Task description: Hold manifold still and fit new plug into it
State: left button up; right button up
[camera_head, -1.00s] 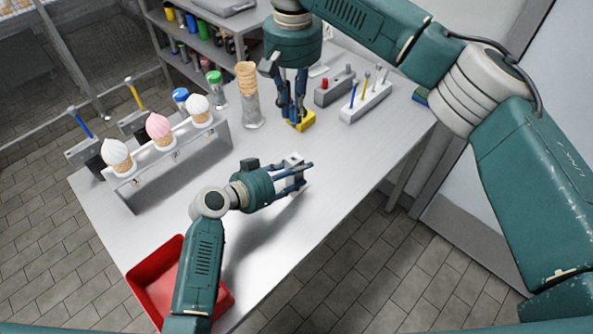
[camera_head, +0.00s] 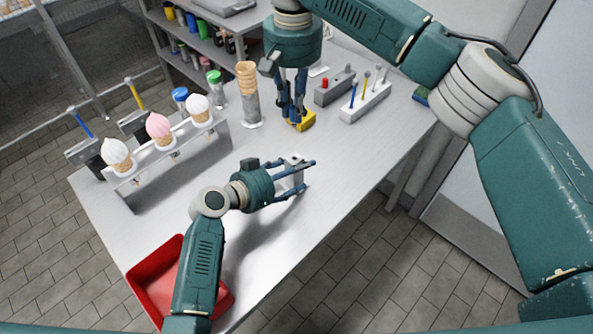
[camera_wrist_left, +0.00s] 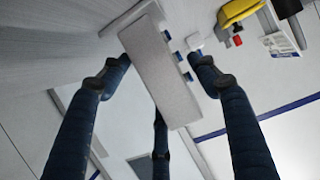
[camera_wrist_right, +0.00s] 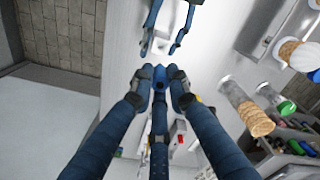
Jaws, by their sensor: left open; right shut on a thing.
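The manifold is a pale grey block (camera_head: 291,174) on the table, with blue ports along one side in the left wrist view (camera_wrist_left: 160,75). My left gripper (camera_head: 308,174) is open, its fingers spread on either side of the manifold; gaps to the block show in the left wrist view. My right gripper (camera_head: 296,121) points down at the yellow block (camera_head: 306,120) farther back. It is shut on a small blue thing (camera_wrist_right: 160,73), perhaps the plug, mostly hidden by the fingertips. Whether that thing touches the yellow block is unclear.
A white rack (camera_head: 366,103) with tools and a grey box with a red knob (camera_head: 325,86) stand at the back right. A holder (camera_head: 170,167) with ice cream cones stands at left. A red bin (camera_head: 152,282) is at the front.

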pick_arm(q)
jog(key=shift+a, duration=0.1)
jog(key=shift+v, duration=0.85)
jog(key=shift+w, duration=0.1)
dwell(0.6)
jog(key=shift+x, duration=0.9)
jog(key=shift+c, duration=0.2)
jog(key=c, duration=1.3)
pick_arm(e)
jog(key=shift+f, duration=0.15)
